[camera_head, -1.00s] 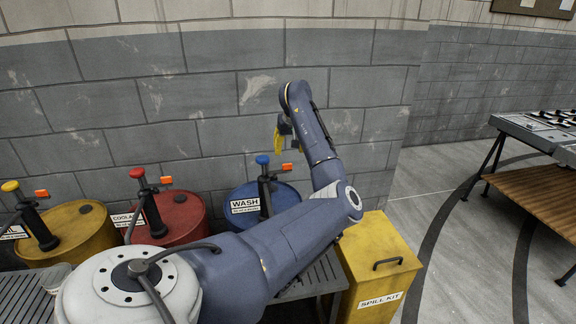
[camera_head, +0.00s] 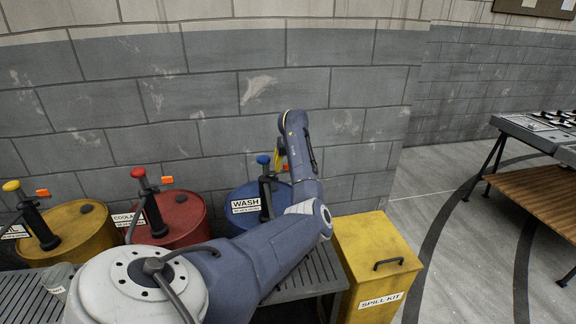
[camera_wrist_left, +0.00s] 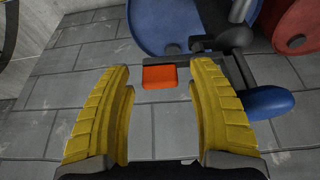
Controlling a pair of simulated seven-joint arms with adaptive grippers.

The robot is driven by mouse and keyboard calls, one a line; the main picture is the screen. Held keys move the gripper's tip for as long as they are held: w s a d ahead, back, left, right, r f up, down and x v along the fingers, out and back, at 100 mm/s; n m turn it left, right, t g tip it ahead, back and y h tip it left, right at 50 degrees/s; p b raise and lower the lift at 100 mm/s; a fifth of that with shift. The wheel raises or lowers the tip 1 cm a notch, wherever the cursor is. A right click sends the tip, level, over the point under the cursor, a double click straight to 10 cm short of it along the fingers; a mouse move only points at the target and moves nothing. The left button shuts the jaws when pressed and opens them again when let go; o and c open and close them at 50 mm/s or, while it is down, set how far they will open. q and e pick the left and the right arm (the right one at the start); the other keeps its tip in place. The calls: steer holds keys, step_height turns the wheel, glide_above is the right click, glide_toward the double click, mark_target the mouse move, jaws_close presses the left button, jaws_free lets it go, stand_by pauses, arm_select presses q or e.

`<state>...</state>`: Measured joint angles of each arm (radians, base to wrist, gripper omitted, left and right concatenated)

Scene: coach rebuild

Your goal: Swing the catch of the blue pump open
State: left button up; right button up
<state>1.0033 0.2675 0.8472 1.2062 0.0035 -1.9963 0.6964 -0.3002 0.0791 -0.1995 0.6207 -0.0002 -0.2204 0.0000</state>
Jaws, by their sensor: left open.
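The blue pump (camera_head: 263,160) stands on the blue drum (camera_head: 237,196) marked WASH, with a black shaft. The blue pump head (camera_wrist_left: 268,102) is right of the right finger. My right gripper is not in view.
A red drum (camera_head: 186,215) and a yellow drum (camera_head: 75,236) with similar pumps stand to the left. A yellow spill kit box (camera_head: 372,248) stands at right, beside the grey slatted bench (camera_head: 318,268). The brick wall is close behind.

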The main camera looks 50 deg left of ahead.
arm_select(q)
steer(key=shift+r, duration=0.1)
jaws_close()
stand_by(0.3)
stand_by(0.4)
